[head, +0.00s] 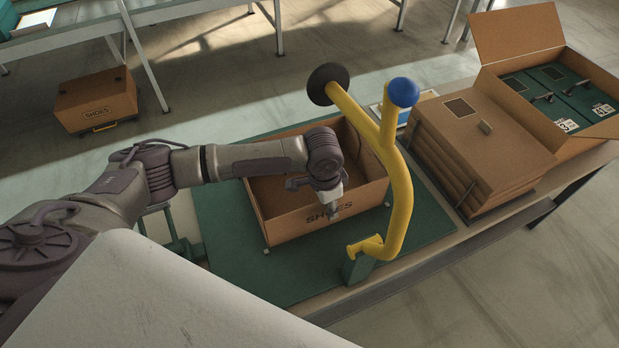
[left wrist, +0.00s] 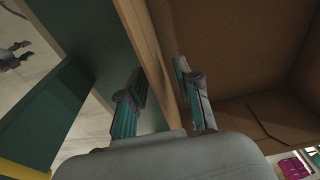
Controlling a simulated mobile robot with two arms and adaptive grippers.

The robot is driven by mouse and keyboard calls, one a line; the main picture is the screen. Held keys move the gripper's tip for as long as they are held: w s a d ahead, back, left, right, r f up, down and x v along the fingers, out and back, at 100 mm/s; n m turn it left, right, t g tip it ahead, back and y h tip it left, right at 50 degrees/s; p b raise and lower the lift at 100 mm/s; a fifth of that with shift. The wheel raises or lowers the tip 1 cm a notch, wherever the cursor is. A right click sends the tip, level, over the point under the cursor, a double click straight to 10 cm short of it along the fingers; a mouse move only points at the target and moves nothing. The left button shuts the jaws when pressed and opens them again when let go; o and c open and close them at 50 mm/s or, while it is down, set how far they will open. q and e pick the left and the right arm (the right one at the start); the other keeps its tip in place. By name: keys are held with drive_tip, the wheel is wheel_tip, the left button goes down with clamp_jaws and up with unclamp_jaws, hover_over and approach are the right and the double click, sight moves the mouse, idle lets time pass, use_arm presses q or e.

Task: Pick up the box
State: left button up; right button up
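The box (head: 285,227) is an open brown cardboard box marked SHOES on its near wall. It stands upright on a green mat (head: 225,265) on the bench. My left gripper (head: 333,208) is at the box's near wall, by the lettering. In the left wrist view, the box wall (left wrist: 146,38) runs between the two fingers of my left gripper (left wrist: 163,100). One finger is outside the wall and the other is inside. The fingers stand apart, with a gap visible on the outer side.
Flat brown cartons (head: 485,145) are stacked to the right, beside an open carton (head: 515,35). Another SHOES box (head: 95,98) is on the floor.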

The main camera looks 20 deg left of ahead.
use_arm(q)
drive_tip(key=shift+w+d+f, duration=0.15)
drive_tip(key=shift+w+f, duration=0.05)
drive_tip(key=shift+f, duration=0.5)
drive_tip(key=shift+w+f, duration=0.1)
drive_tip(key=shift+f, duration=0.45)
clamp_jaws()
use_arm(e)
drive_tip(key=shift+w+a+r, duration=0.15)
drive_tip(key=shift+w+a, duration=0.05)
drive_tip(key=shift+w, duration=0.55)
drive_tip(key=shift+s, duration=0.2)
